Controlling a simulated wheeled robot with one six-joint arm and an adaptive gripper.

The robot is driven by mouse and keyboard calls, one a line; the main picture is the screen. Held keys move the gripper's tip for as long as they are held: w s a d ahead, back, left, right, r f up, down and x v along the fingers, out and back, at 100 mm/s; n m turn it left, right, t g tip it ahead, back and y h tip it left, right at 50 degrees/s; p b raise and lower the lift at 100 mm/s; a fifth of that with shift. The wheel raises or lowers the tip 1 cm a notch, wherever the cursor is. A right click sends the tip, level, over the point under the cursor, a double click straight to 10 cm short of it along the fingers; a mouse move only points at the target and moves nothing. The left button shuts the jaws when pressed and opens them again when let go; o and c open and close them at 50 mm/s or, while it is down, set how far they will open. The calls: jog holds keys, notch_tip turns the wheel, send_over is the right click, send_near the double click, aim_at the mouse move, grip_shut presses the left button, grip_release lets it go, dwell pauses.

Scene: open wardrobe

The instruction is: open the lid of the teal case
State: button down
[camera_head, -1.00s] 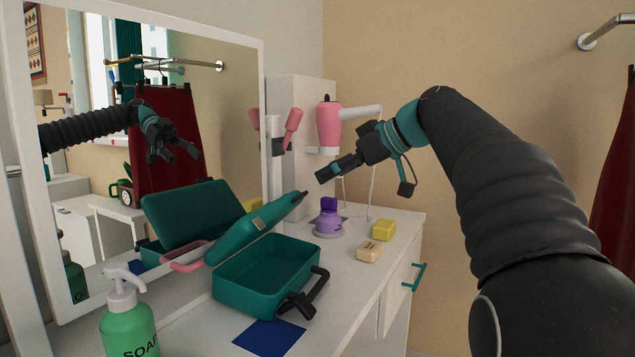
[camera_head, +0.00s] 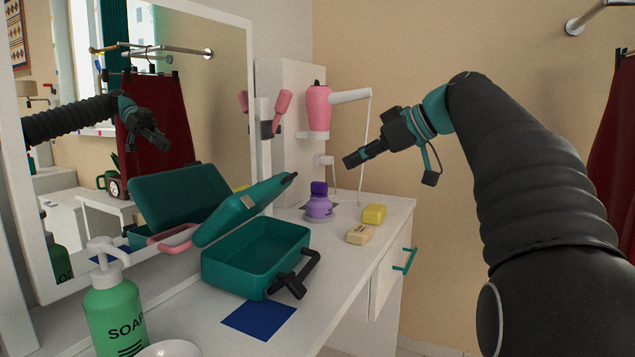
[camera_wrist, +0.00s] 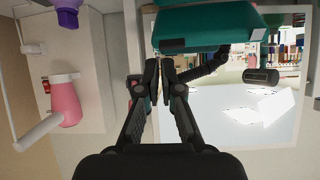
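The teal case (camera_head: 255,270) stands on the white dresser top, with its front and dark handle (camera_head: 293,283) toward the right. Its lid (camera_head: 240,212) is raised and tilted, leaving a wide gap above the hollow base. The lid's dark-tipped edge points up and right. My gripper (camera_head: 352,160) is up and to the right of the lid, apart from it and holding nothing. In the wrist view my gripper (camera_wrist: 160,63) has its fingertips close together, and a teal part of the case (camera_wrist: 200,22) shows beyond them.
A green soap bottle (camera_head: 115,315) stands at front left and a blue square (camera_head: 259,318) lies before the case. A purple bottle (camera_head: 319,206), yellow block (camera_head: 374,214) and cream bar (camera_head: 360,234) are on the right. The mirror (camera_head: 190,80) stands behind; a pink hair dryer (camera_head: 319,108) hangs beyond.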

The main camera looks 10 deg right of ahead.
notch_tip(320, 180, down, 4)
jog(key=d+f+m+b, duration=0.1)
jog(key=b, duration=0.1)
jog(key=m+t+y+b, duration=0.2)
jog(key=m+y+b, duration=0.35)
jog(key=m, duration=2.75)
send_near(291, 180)
notch_tip(291, 180, down, 4)
jog(key=w+a+y+p, duration=0.1)
jog(key=a+p, duration=0.1)
jog(key=a+r, duration=0.1)
jog(key=w+a+r, duration=0.1)
jog(key=shift+w+a+r+b, duration=0.25)
jog(key=shift+w+a+b, duration=0.05)
jog(key=shift+w+a+r, duration=0.25)
jog(key=shift+a+r, duration=0.1)
jog(key=shift+r, duration=0.1)
jog(key=shift+r, duration=0.1)
